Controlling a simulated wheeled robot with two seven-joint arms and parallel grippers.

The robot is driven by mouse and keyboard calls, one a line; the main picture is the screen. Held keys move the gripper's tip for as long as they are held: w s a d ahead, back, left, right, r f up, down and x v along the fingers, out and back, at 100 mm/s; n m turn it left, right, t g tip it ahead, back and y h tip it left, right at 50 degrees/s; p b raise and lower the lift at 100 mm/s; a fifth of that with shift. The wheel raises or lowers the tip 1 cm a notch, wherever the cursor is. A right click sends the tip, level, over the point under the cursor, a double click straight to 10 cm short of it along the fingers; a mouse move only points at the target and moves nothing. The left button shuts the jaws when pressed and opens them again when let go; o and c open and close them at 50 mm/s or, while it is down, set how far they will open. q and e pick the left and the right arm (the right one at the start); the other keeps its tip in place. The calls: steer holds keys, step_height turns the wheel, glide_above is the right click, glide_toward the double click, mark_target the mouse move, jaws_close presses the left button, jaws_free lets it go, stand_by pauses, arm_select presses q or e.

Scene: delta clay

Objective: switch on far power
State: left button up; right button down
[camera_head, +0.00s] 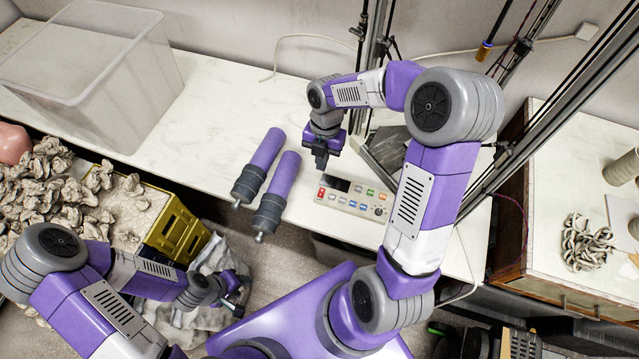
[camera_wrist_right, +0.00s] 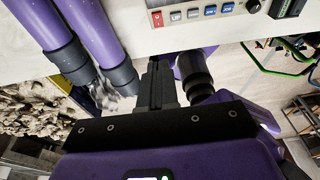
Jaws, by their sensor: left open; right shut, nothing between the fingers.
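A pale control box (camera_head: 350,206) lies at the front edge of the white table, with a dark display and rows of coloured buttons. A red switch (camera_head: 321,193) sits at its left end; it also shows at the top of the right wrist view (camera_wrist_right: 157,19). Its on or off state is too small to tell. My right gripper (camera_head: 321,163) is shut and empty, pointing down behind and above the box's left end, apart from the switch in the right wrist view. My left gripper (camera_head: 236,287) is open and empty, low at the left, away from the box.
Two purple cylinders with grey ends (camera_head: 272,183) lie left of the box and overhang the table edge. A clear bin (camera_head: 95,85) stands at the back left. Black-and-metal frame struts (camera_head: 375,45) rise behind the box. White table is bare between bin and cylinders.

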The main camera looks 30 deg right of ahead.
steer(key=shift+r, duration=0.15)
stand_by(0.4)
steer(key=b, duration=0.4)
glide_toward(320, 195)
steer(key=f, duration=0.1)
steer(key=s+f, duration=0.1)
steer(key=f, duration=0.1)
steer(key=a+f, duration=0.1)
steer(key=f, duration=0.1)
steer(key=shift+s+a+f, duration=0.1)
steer(key=shift+s+f, duration=0.05)
steer(key=shift+f, duration=0.05)
steer(key=shift+f+b, duration=0.3)
steer(key=shift+f, duration=0.15)
